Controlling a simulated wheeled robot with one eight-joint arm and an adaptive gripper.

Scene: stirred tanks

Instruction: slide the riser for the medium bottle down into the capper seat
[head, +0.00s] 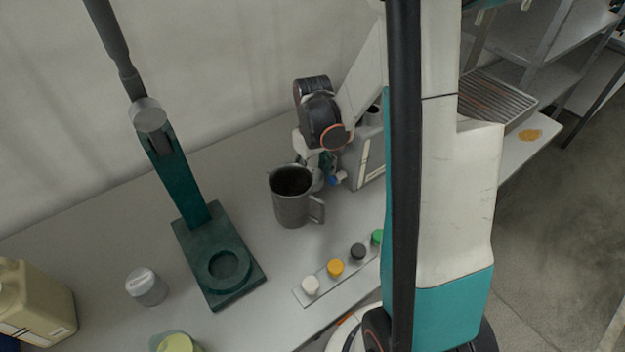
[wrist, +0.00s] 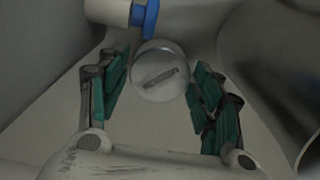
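The capper (head: 190,215) is a dark green stand on the bench at left in the head view. Its seat (head: 229,265) is a round recess in the base and looks empty. A short grey cylinder (head: 146,286) with a mark on top stands left of the base. A second round grey piece (wrist: 160,70) with a bar-shaped mark on top shows in the wrist view. I cannot tell which is the medium bottle's riser. My gripper (wrist: 158,95) is open, its teal-padded fingers either side of the second piece. In the head view my gripper is mostly hidden behind the jug.
A metal jug (head: 291,200) stands close in front of my gripper. A strip with coloured caps (head: 335,268) lies near the front edge. A blue-tipped fitting (wrist: 146,18) is close above the fingers. A beige canister (head: 35,300) stands at far left.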

